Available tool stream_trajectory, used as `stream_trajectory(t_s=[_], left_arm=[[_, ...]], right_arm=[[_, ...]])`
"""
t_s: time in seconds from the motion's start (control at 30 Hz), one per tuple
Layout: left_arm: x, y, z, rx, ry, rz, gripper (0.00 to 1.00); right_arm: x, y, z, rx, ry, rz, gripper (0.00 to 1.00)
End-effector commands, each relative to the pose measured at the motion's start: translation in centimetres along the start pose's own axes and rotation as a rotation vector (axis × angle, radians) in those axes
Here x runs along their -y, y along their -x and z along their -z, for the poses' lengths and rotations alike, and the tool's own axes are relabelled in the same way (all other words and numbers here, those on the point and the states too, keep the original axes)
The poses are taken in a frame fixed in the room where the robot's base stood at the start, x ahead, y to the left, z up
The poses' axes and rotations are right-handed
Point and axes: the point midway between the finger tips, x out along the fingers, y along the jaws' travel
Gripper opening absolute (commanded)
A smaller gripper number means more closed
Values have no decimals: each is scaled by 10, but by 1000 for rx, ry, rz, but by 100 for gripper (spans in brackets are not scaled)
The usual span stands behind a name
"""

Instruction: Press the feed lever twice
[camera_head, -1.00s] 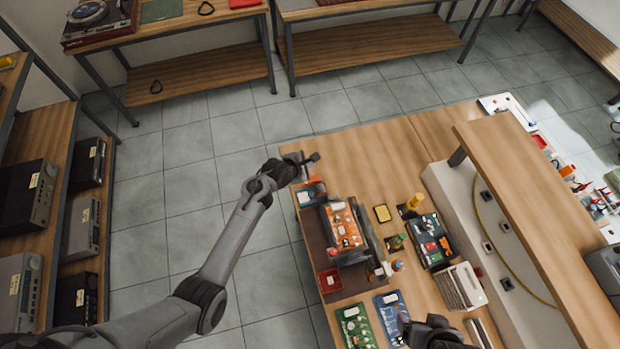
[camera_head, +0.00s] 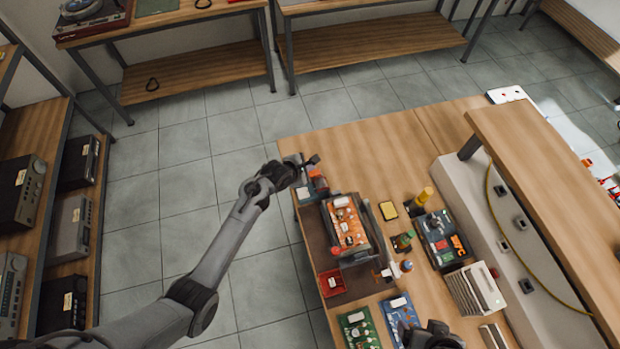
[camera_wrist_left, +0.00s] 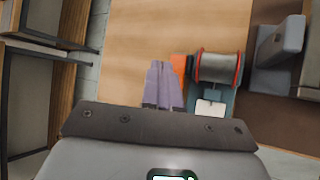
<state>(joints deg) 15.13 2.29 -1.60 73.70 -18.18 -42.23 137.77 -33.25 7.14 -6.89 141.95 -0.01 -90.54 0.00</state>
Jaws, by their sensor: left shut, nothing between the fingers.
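The solder feeder shows in the left wrist view as a grey spool (camera_wrist_left: 217,68) with red rims on a teal base (camera_wrist_left: 228,133). An orange part (camera_wrist_left: 180,70) stands at the spool's left side and may be the feed lever. My left gripper (camera_wrist_left: 163,68) is shut and empty, its fingers close beside the orange part; I cannot tell whether they touch it. In the head view my left gripper (camera_head: 310,161) is over the bench's far left corner, by the feeder's orange part (camera_head: 318,180). My right gripper (camera_head: 432,336) is cut off at the bottom edge.
Green (camera_head: 358,328) and blue (camera_head: 398,315) boards lie at the front. The bench top (camera_head: 365,150) beyond the feeder is clear.

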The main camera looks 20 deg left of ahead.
Motion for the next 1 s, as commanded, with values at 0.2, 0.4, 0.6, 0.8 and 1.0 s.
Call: stream_trajectory(t_s=[0.2, 0.4, 0.6, 0.8, 1.0], left_arm=[[10, -12, 8, 1, 2, 2, 0], [10, -14, 9, 1, 2, 0, 0], [10, -14, 9, 1, 2, 1, 0], [11, -14, 10, 1, 1, 1, 0], [11, -14, 10, 1, 1, 1, 0]], right_arm=[[0, -7, -2, -2, 1, -1, 86], [0, -8, -2, -3, 0, 0, 86], [1, -7, -2, -4, -3, 2, 86], [2, -7, -1, -5, -7, 5, 86], [2, -7, -1, -5, -8, 6, 86]])
